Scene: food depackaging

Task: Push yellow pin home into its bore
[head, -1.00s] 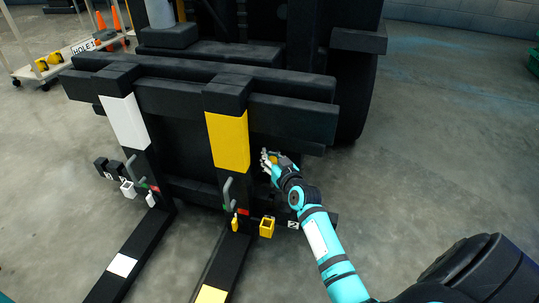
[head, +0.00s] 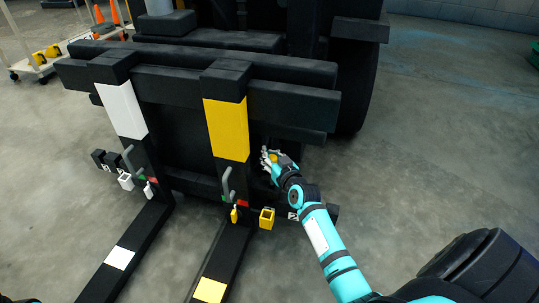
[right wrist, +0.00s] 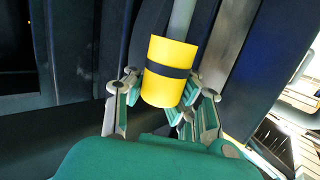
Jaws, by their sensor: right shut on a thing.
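The yellow pin shows in the right wrist view as a yellow cylinder (right wrist: 165,92) with a dark band, with a pale grey shaft (right wrist: 182,18) running up behind it. My right gripper (right wrist: 160,100) is shut on the yellow cylinder, with a finger on each side. In the head view my right gripper (head: 270,158) is beside the yellow-marked fork upright (head: 227,128), low in front of the dark carriage, and only a speck of yellow shows at its fingers. The bore and the shaft's far end cannot be made out. My left gripper is not in view.
A yellow square holder (head: 267,218) sits just below my right gripper. A grey lever (head: 227,181) with a yellow tag (head: 234,215) is on the yellow-marked fork. The white-marked fork (head: 119,257) lies to the left. Open concrete floor (head: 430,140) is at the right.

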